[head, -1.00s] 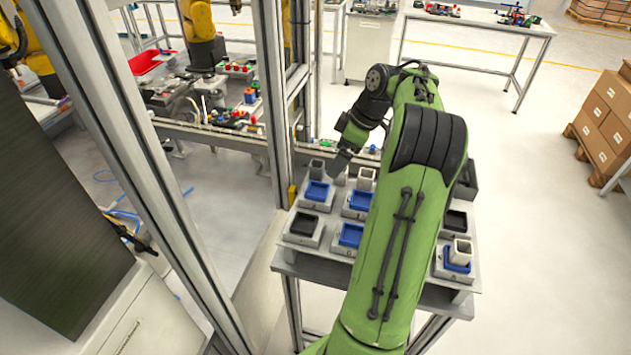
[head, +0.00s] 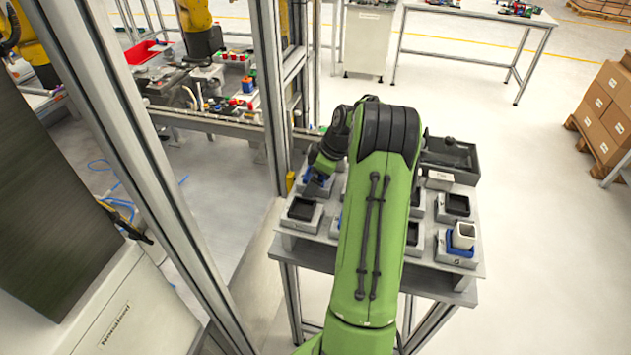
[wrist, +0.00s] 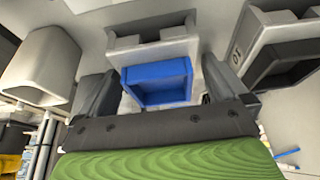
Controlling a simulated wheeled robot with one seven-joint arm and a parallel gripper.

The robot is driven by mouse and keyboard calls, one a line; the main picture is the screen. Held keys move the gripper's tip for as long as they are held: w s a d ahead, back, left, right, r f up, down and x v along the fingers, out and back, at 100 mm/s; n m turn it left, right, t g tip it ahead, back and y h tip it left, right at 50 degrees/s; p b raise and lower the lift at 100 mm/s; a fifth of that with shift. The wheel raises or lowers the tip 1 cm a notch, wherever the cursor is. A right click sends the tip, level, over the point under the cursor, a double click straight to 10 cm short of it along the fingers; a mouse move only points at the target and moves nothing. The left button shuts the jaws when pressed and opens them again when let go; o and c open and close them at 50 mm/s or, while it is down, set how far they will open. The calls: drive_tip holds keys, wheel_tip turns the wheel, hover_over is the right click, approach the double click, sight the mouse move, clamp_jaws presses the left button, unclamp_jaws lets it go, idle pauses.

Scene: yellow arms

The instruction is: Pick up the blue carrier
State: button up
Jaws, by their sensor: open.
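A blue carrier (wrist: 158,82) sits in a light grey holder (wrist: 150,48) in the wrist view, between the two dark fingers of my gripper (wrist: 156,92). My gripper is open, with one finger on each side of the carrier; I cannot tell whether they touch it. In the head view my gripper (head: 318,183) is low over the left back of the table, and my green arm hides most of the table's middle. A sliver of blue shows beside the gripper there. Another blue carrier (head: 461,250) stands at the right front with a light grey cup (head: 463,236) in it.
Holders with black carriers stand at the left front (head: 301,209) and right (head: 457,204) of the table (head: 312,250). A dark tray (head: 448,158) is at the back right. A metal frame post (head: 270,90) rises close to the table's left side.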

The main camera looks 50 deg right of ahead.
drive_tip(key=shift+s, duration=0.1)
drive_tip(key=shift+c, duration=0.8)
drive_tip(key=c, duration=1)
drive_tip(key=shift+r, duration=0.1)
drive_tip(key=shift+c, duration=0.2)
drive_tip(key=shift+r, duration=0.1)
